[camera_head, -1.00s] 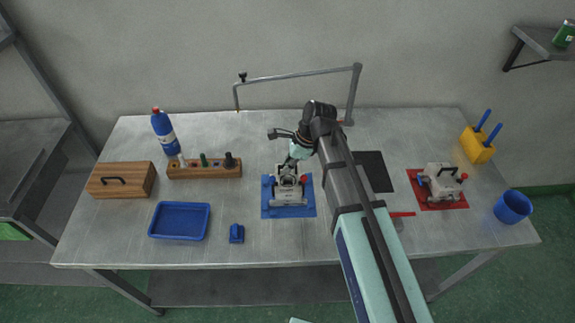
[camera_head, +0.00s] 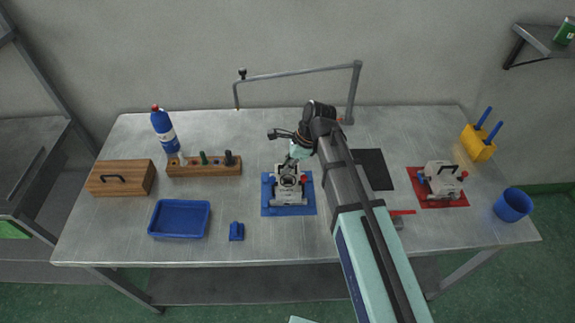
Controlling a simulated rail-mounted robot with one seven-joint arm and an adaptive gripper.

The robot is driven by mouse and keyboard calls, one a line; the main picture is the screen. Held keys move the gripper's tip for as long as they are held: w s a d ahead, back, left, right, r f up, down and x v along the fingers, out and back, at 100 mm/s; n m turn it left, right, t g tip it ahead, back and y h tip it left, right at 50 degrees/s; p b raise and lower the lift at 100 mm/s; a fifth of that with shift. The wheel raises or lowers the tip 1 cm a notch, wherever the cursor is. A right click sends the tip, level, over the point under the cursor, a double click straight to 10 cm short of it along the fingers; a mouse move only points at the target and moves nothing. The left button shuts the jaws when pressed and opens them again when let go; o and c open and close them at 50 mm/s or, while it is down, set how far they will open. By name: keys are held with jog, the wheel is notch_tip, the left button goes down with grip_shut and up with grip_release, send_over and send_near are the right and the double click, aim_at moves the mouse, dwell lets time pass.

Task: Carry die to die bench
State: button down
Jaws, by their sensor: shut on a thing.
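One metal die (camera_head: 289,189) with a red knob and a blue part is on the blue mat (camera_head: 270,209) in the middle of the bench (camera_head: 270,251). My gripper (camera_head: 290,166) reaches down to the top of this die from behind and is shut on it; the fingertips are small and partly hidden. I cannot tell whether the die is clear of the mat. A second, similar die (camera_head: 441,178) with a dark handle sits on the red mat (camera_head: 430,201) at the right. Which surface is the die bench is not marked.
A blue tray (camera_head: 180,235), small blue block (camera_head: 237,231), wooden rack (camera_head: 205,170), wooden box (camera_head: 120,180) and bottle (camera_head: 163,131) stand left. A black mat (camera_head: 373,170), red-handled tool (camera_head: 401,213), yellow holder (camera_head: 477,146) and blue cup (camera_head: 513,205) are right. A pipe frame (camera_head: 300,74) spans behind.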

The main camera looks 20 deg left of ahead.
jog(key=shift+f, duration=0.55)
jog(key=c, duration=1.2)
grip_release()
jog(key=v, duration=1.2)
jog(key=shift+s, duration=0.1)
